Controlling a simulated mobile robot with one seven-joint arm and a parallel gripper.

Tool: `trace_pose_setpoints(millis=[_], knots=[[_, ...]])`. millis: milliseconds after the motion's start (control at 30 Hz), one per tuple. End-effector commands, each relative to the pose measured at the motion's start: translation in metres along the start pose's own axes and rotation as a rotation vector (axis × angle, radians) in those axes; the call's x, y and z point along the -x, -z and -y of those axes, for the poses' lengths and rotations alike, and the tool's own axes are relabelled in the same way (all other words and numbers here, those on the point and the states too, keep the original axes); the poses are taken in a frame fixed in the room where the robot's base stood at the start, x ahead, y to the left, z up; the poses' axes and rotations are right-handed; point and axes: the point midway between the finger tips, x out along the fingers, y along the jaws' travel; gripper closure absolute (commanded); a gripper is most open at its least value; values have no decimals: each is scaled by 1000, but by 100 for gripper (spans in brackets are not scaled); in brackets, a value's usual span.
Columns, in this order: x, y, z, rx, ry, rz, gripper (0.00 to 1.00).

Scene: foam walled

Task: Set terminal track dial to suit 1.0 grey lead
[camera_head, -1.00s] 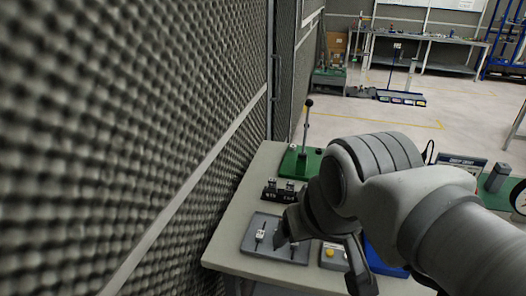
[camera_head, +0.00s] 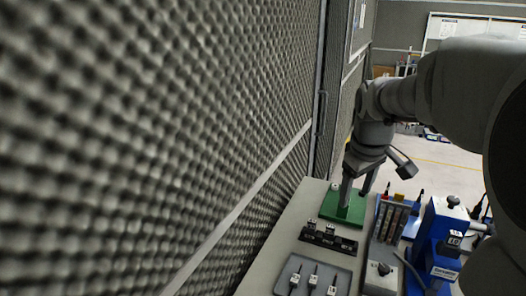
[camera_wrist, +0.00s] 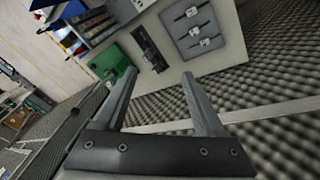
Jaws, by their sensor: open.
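A blue bench machine (camera_head: 440,235) stands at the right of the table in the head view. It has a black knob (camera_head: 452,201) on top and a small tagged part on its front; the markings are too small to read. I cannot tell which knob is the terminal track dial. A grey plate (camera_head: 318,272) at the near edge carries several tagged leads; it also shows in the wrist view (camera_wrist: 213,52). Their sizes are unreadable.
A black block (camera_head: 328,240) with tagged parts lies between plate and green base. A grey box with a dark knob (camera_head: 382,270) and a rack of coloured items (camera_head: 392,215) stand left of the machine. A foam wall (camera_head: 180,130) runs close along the left.

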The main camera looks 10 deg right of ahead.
Motion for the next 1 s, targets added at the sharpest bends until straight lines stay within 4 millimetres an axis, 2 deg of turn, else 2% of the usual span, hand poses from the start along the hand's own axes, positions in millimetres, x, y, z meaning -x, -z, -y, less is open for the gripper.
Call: trace_pose_setpoints(millis=[33,200,400,567,733,1000], knots=[[-14,-6,-19,13,23,40,29],[-55,-31,-71,97,108,133,29],[-91,-62,-110,166,199,186,29],[-102,-73,-121,190,230,197,29],[-117,-77,-118,194,235,199,29],[-170,-89,-106,193,237,200,29]])
